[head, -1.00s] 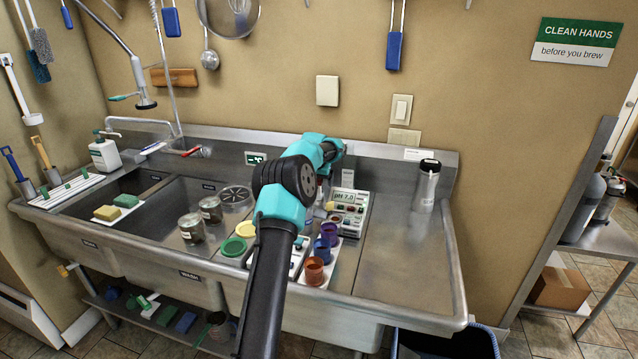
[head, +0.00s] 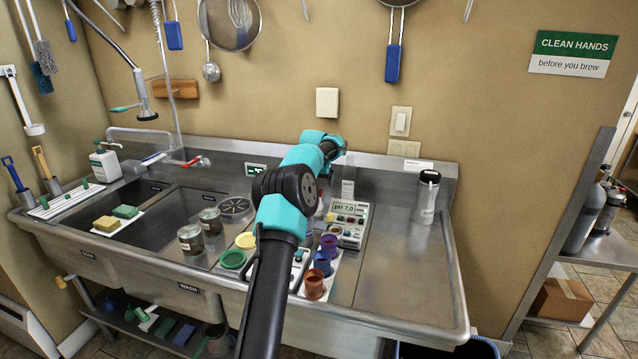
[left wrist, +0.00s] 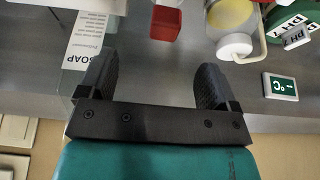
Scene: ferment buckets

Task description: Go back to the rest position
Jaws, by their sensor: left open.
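My left arm reaches up the middle of the head view over the sink unit. Its gripper (head: 334,148) is at the far end, near the backsplash, with the fingers mostly hidden by the wrist. In the left wrist view the gripper (left wrist: 153,82) shows two black fingers wide apart with nothing between them. The gripper appears clear of the objects around it. My right gripper is in neither view.
The pH meter (head: 348,222), purple cup (head: 329,244), blue cup (head: 322,262) and copper-coloured cup (head: 314,285) stand near my arm. Jars (head: 191,240) stand left. The right drainboard (head: 405,280) is mostly clear.

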